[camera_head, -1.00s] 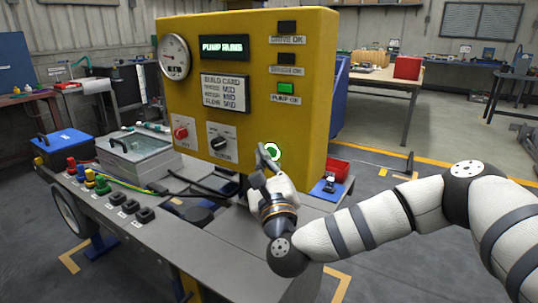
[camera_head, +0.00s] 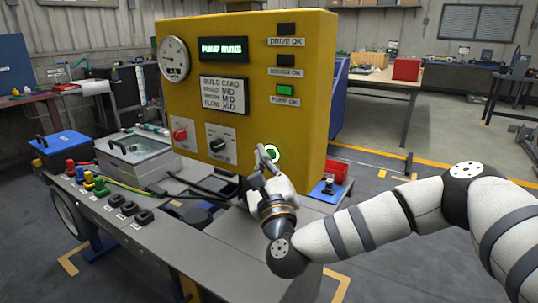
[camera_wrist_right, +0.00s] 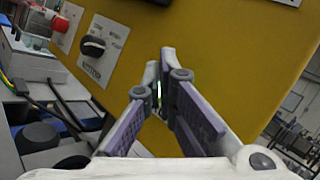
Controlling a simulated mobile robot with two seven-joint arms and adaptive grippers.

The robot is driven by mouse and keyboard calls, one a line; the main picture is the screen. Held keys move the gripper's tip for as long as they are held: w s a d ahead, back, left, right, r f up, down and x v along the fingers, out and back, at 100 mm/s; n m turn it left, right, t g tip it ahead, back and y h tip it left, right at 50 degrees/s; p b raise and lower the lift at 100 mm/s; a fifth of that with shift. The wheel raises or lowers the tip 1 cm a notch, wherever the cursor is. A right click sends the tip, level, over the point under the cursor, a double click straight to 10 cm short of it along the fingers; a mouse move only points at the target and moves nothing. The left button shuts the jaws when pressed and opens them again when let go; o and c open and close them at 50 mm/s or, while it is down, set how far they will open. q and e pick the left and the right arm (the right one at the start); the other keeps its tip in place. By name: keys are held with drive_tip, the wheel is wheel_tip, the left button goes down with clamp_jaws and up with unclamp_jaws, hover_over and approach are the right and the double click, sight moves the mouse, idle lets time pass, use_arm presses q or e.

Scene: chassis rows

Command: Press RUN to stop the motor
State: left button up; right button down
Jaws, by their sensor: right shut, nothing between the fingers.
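The yellow control panel (camera_head: 290,70) stands on the grey cart. A round green-lit button (camera_head: 273,153) with a white ring sits low on its right side; its label is not readable. My right gripper (camera_head: 263,150) is shut and empty, its fingertips at or just in front of the button and partly over it. In the right wrist view the shut fingers (camera_wrist_right: 167,55) point at the yellow face, with a bit of green glow (camera_wrist_right: 157,92) showing between them. Contact cannot be told. The display (camera_head: 223,48) reads "PUMP RUNS". The PUMP OK lamp (camera_head: 285,90) is green. My left gripper does not show.
A red knob (camera_head: 180,134) and a black rotary knob (camera_head: 218,145) sit left of the button; the black one also shows in the wrist view (camera_wrist_right: 93,46). A red bin (camera_head: 337,170) stands right of the panel. Cables and plugs (camera_head: 100,188) lie along the cart's left side.

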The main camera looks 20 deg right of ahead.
idle(0.3)
drive_tip(key=shift+w+d, duration=0.3)
drive_tip(key=shift+d, duration=0.05)
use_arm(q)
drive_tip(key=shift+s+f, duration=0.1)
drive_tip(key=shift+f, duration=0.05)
use_arm(e)
drive_tip(key=shift+s+a, duration=0.3)
drive_tip(key=shift+a, duration=0.05)
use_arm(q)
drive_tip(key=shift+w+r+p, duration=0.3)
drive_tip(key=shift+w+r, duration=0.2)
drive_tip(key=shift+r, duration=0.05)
use_arm(e)
drive_tip(key=s+a, duration=0.3)
drive_tip(key=a, duration=0.1)
drive_tip(key=shift+s+a, duration=0.35)
